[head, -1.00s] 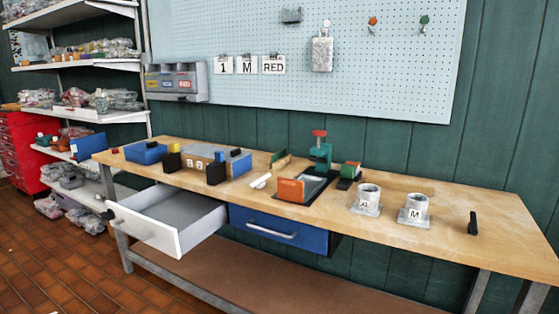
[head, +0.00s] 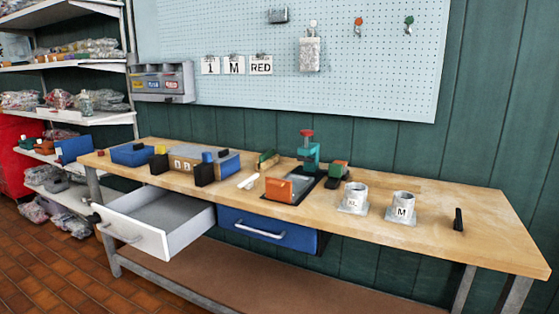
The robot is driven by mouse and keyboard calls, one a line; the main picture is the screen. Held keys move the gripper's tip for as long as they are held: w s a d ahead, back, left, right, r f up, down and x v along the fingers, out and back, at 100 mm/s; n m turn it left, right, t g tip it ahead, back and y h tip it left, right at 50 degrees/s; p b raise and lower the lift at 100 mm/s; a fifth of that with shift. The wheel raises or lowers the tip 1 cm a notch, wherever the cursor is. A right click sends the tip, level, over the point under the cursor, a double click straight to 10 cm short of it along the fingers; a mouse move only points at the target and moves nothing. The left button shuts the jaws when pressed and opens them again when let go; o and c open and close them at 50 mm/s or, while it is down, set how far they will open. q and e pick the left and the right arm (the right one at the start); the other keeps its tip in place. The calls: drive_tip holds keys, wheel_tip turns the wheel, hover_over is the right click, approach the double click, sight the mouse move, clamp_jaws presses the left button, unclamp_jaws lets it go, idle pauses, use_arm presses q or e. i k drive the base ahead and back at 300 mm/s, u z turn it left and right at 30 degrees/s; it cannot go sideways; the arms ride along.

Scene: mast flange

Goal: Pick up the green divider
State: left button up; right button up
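A small green piece (head: 267,158) with a tan side stands on the wooden workbench (head: 425,207), left of the teal press. It may be the green divider, but it is too small to be sure. A block with green and red parts (head: 338,170) sits right of the press. Neither of my grippers is in view, and nothing on the bench is being touched.
A white drawer (head: 160,222) stands open at the bench's front left, beside a closed blue drawer (head: 268,228). The teal press (head: 309,152), an orange block (head: 279,189) and two grey cups (head: 355,194) (head: 402,205) stand on the bench. The bench's right part is mostly clear.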

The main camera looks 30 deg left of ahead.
sight(266, 156)
drive_tip(key=z, duration=1.15)
drive_tip(key=i, duration=1.85)
drive_tip(key=u, duration=2.9)
